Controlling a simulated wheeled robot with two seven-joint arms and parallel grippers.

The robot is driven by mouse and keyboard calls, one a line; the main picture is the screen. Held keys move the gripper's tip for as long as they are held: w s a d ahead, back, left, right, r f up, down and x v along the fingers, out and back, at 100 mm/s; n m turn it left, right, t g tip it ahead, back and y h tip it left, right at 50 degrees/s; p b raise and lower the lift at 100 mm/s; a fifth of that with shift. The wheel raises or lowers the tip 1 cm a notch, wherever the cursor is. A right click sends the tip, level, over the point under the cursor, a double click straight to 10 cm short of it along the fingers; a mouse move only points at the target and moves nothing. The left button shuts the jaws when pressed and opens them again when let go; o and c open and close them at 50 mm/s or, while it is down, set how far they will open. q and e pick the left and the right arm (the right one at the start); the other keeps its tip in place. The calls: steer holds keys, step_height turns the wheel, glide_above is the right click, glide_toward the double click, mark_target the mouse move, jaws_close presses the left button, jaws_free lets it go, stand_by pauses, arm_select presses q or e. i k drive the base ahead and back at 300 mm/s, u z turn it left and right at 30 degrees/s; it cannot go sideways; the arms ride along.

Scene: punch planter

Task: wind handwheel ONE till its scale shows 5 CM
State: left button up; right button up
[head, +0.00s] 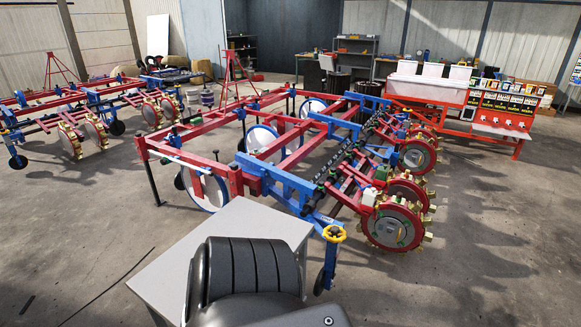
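A small yellow handwheel (334,233) sits at the near end of the blue beam of the red and blue planter frame (290,185), above a blue support leg. No label shows on it at this size, so I cannot tell whether it is handwheel ONE. I cannot make out a scale or any reading near it. Neither of my grippers shows. A black ribbed part of my own body fills the bottom middle, left of the handwheel, and hides part of the grey surface.
A grey table (222,222) stands left of the handwheel, close to the planter. Toothed punch wheels (393,228) line the planter's right side. A second planter (90,105) stands at left, a red rack (480,105) at back right. Floor is clear at lower right.

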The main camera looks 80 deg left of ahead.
mark_target(335, 229)
steer(key=u, duration=1.35)
steer(key=i, duration=2.15)
steer(key=z, duration=0.5)
steer(key=i, duration=0.8)
steer(key=u, duration=1.8)
